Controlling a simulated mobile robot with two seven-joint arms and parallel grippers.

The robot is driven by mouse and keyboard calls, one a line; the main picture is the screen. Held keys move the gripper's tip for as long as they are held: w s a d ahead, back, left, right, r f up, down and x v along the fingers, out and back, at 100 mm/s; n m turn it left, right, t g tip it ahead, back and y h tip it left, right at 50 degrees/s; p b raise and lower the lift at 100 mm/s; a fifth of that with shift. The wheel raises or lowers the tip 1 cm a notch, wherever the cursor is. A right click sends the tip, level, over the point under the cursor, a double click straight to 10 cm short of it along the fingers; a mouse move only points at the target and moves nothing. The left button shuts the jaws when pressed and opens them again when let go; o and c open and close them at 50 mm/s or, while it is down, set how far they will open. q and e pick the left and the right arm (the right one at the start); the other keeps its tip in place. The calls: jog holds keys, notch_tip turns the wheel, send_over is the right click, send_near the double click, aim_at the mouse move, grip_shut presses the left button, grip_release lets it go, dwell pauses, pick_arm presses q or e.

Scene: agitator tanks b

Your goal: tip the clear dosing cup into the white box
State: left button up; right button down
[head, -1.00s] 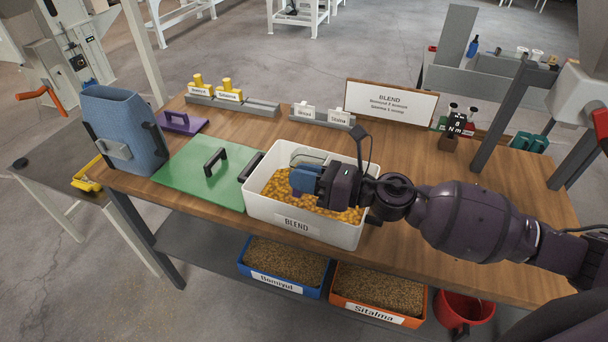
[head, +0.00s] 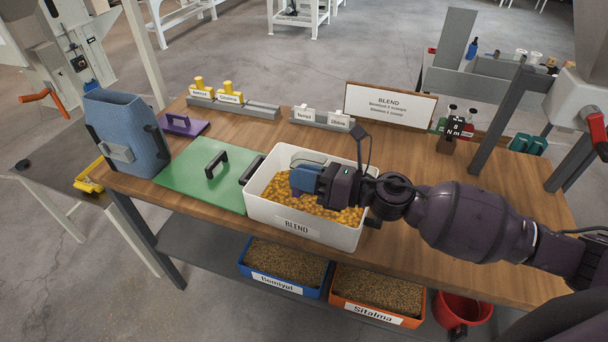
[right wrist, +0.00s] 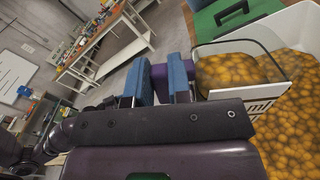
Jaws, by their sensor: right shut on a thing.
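The white box (head: 335,238), labelled BLEND, stands on the wooden bench and holds many yellow-orange pieces. The clear dosing cup (head: 308,157) is over the box's inside, partly hidden by my right gripper (head: 303,180). In the right wrist view the cup (right wrist: 235,52) is beside the blue fingers, with yellow pieces in or behind its clear wall. My right gripper is shut, with a purple part, seemingly the cup's handle, between its fingers (right wrist: 161,82). I cannot tell exactly how far the cup is tilted. My left gripper is not in view.
A green lid (head: 190,184) with a black handle lies left of the box. A blue container (head: 125,130) stands at the bench's left end. A sign (head: 388,105) and small labelled racks stand behind. Blue (head: 262,277) and orange (head: 365,313) bins sit below.

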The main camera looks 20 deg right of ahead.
jog(key=shift+r+m, duration=0.25)
jog(key=shift+m, duration=0.05)
jog(key=shift+w+d+r+m+p, duration=0.1)
jog(key=shift+w+r+m+p, duration=0.15)
jog(key=shift+m+p, duration=0.35)
dwell(0.6)
jog(key=shift+r+p, duration=0.1)
jog(key=shift+p, duration=0.2)
jog(key=shift+w+d+r+m+p, duration=0.15)
jog(key=shift+m+p, duration=0.15)
jog(key=shift+m, duration=0.2)
jog(key=shift+w+d+r+m+p, duration=0.1)
jog(key=shift+r+m+p, duration=0.05)
jog(key=shift+m+p, duration=0.2)
jog(key=shift+w+m, duration=0.1)
jog(key=shift+m, duration=0.15)
jog(key=shift+w+d+r+m+p, duration=0.2)
jog(key=shift+m+p, duration=0.25)
jog(key=shift+m, duration=0.05)
